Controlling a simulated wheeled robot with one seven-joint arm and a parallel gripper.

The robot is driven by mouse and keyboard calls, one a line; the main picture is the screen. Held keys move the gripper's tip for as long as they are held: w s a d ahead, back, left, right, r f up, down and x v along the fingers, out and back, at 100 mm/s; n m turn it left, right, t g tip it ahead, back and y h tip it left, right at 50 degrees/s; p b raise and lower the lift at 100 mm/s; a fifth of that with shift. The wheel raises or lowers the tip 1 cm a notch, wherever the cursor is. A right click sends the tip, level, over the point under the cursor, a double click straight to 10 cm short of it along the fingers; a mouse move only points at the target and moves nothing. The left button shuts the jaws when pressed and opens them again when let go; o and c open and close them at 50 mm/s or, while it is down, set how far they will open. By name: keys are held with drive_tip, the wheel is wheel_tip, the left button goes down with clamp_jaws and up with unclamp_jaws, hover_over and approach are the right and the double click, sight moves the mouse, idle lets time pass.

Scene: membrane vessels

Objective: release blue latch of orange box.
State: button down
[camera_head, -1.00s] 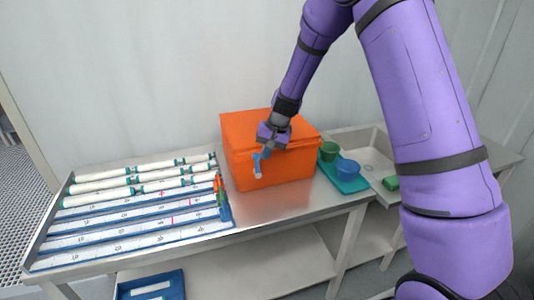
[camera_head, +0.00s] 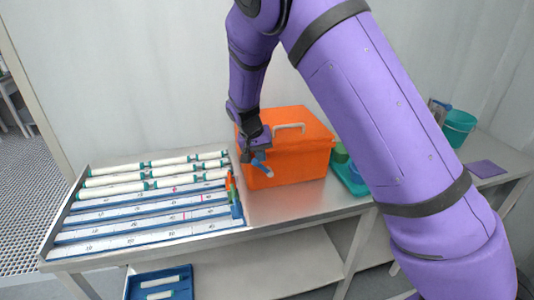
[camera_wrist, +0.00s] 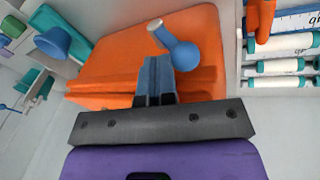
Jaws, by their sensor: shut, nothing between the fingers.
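The orange box (camera_head: 303,163) stands on the metal bench with its lid down. Its blue latch (camera_head: 261,164) is on the front face and slants down to the right, ending in a pale tip. In the wrist view the latch (camera_wrist: 184,55) shows a round blue knob, with the pale tip toward the upper left. My gripper (camera_head: 258,154) is at the upper left of the box front, just above the latch. In the wrist view my gripper (camera_wrist: 157,63) has its fingers together and empty, beside the knob. I cannot tell whether they touch it.
A rack (camera_head: 150,207) of white tubes lies left of the box, with orange and green items at its right end. A teal tray (camera_head: 352,181) with cups is to the right, partly hidden by my arm. A teal bucket (camera_head: 459,128) stands farther right. Bench in front of the box is clear.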

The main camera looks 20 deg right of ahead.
sight(253, 161)
drive_tip(key=a+h, duration=0.1)
drive_tip(key=a+f+h, duration=0.1)
drive_tip(key=h, duration=0.1)
drive_tip(key=shift+a+f+h, duration=0.25)
drive_tip(key=shift+a+h, duration=0.05)
drive_tip(key=shift+a, duration=0.1)
drive_tip(key=a+f+h, duration=0.1)
drive_tip(key=f+h, duration=0.1)
drive_tip(key=h, duration=0.1)
drive_tip(key=a+f+h, duration=0.1)
drive_tip(key=shift+a+f+h, duration=0.3)
drive_tip(key=shift+f+h, duration=0.1)
drive_tip(key=shift+s+f, duration=0.1)
drive_tip(key=shift+f, duration=0.05)
